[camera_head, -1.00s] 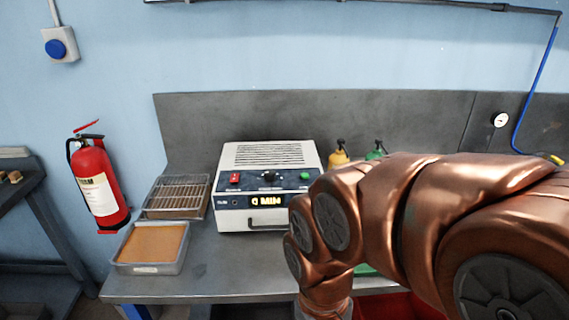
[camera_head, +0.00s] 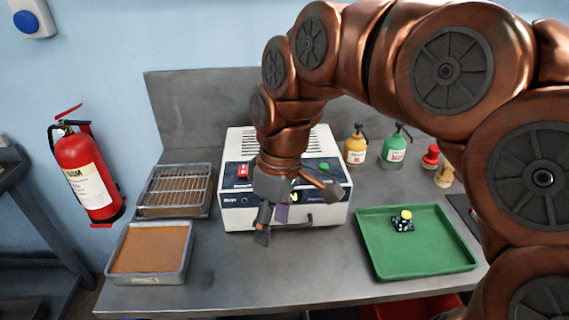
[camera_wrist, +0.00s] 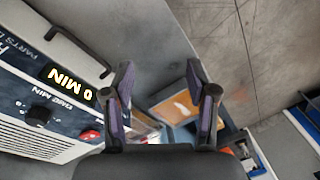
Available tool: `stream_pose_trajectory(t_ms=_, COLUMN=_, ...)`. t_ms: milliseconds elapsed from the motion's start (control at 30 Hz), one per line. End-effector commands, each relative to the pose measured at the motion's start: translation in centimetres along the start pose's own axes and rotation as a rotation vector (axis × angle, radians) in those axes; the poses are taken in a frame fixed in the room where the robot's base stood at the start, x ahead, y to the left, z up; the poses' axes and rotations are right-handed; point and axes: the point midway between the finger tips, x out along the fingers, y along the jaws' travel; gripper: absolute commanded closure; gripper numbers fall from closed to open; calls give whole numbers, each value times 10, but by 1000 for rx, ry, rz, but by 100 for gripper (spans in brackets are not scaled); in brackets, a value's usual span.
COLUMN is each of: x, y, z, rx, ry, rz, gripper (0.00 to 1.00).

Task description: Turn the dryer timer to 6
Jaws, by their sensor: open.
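The dryer (camera_head: 236,217) is a white box with a dark front panel, standing on the metal bench. In the wrist view its display (camera_wrist: 70,82) reads 0 MIN. The black timer knob (camera_wrist: 38,115) is at the left of that view, beside a red switch (camera_wrist: 91,135). My gripper (camera_head: 293,213) hangs in front of the dryer's front, hiding the knob and most of the display in the head view. In the wrist view my gripper (camera_wrist: 163,95) has its fingers apart with nothing between them. The knob lies outside the fingers, to their left.
A wire-rack tray (camera_head: 175,208) and an orange-filled tray (camera_head: 150,279) are left of the dryer. A green tray (camera_head: 415,262) holding a small dark part is at the right. Yellow (camera_head: 355,150) and green (camera_head: 394,150) bottles stand behind. The bench front is clear.

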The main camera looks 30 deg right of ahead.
Motion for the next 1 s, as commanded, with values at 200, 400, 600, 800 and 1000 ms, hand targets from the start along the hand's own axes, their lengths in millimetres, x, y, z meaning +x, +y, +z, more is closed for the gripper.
stream_pose_trajectory(t_ms=200, x=-26, y=38, z=-36, rx=-185, ry=78, rz=-22, gripper=43)
stream_pose_trajectory(t_ms=400, x=-47, y=80, z=-58, rx=-331, ry=148, rz=-29, gripper=43)
stream_pose_trajectory(t_ms=600, x=-61, y=129, z=-69, rx=-449, ry=214, rz=-25, gripper=43)
stream_pose_trajectory(t_ms=800, x=-68, y=176, z=-68, rx=-535, ry=267, rz=-10, gripper=43)
stream_pose_trajectory(t_ms=1000, x=-71, y=203, z=-63, rx=-579, ry=294, rz=5, gripper=43)
